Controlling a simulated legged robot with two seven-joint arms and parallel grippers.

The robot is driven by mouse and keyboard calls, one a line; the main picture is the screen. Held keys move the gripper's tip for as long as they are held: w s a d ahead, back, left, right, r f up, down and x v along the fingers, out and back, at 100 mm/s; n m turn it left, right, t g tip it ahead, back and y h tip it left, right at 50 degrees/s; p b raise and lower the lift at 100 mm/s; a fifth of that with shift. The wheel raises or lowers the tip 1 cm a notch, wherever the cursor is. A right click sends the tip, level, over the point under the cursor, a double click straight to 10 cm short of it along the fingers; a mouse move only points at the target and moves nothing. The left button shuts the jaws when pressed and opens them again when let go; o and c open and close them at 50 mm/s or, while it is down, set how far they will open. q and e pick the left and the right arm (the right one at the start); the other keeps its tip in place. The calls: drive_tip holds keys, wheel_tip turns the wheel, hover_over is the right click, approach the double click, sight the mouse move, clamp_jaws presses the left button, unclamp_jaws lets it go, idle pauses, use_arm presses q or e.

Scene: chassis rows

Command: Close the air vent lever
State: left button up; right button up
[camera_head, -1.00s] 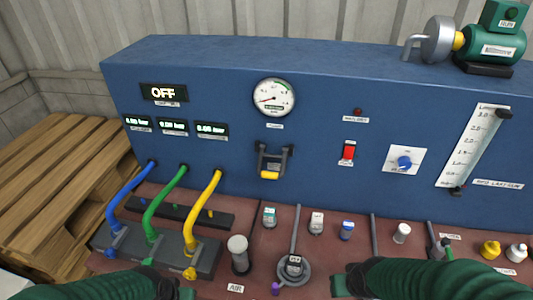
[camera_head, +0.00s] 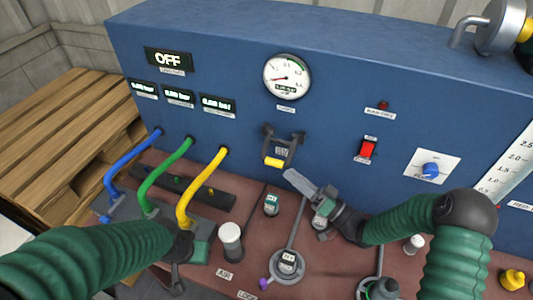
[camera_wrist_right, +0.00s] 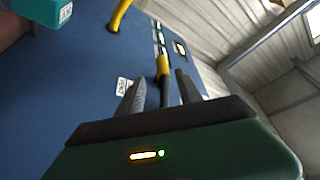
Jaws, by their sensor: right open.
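The vent lever (camera_head: 283,147) is a black bracket with a yellow grip, mounted on the front of the blue panel; it hangs down. My right gripper (camera_head: 295,180) is open just below and right of the lever's yellow grip in the head view. In the right wrist view its two fingers (camera_wrist_right: 158,92) are apart, with a yellow and black bar (camera_wrist_right: 163,72), seemingly the lever, between or beyond them. Contact cannot be told. My left gripper (camera_head: 188,252) is low at the left, near the yellow hose's foot; its fingers are unclear.
Blue, green and yellow hoses (camera_head: 203,185) run from the panel to a dark block at the left. A pressure gauge (camera_head: 287,77) sits above the lever. A red switch (camera_head: 367,150) and blue knob (camera_head: 431,169) are to the right. A white-capped post (camera_head: 230,238) stands below.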

sight(269, 159)
drive_tip(key=p+x, duration=0.1)
drive_tip(key=x, duration=0.8)
drive_tip(key=shift+a+r, duration=0.2)
drive_tip(key=shift+a, duration=0.2)
drive_tip(key=shift+w+a, duration=0.3)
drive_tip(key=shift+d, duration=0.1)
drive_tip(key=shift+s, duration=0.1)
drive_tip(key=shift+c, duration=1)
clamp_jaws()
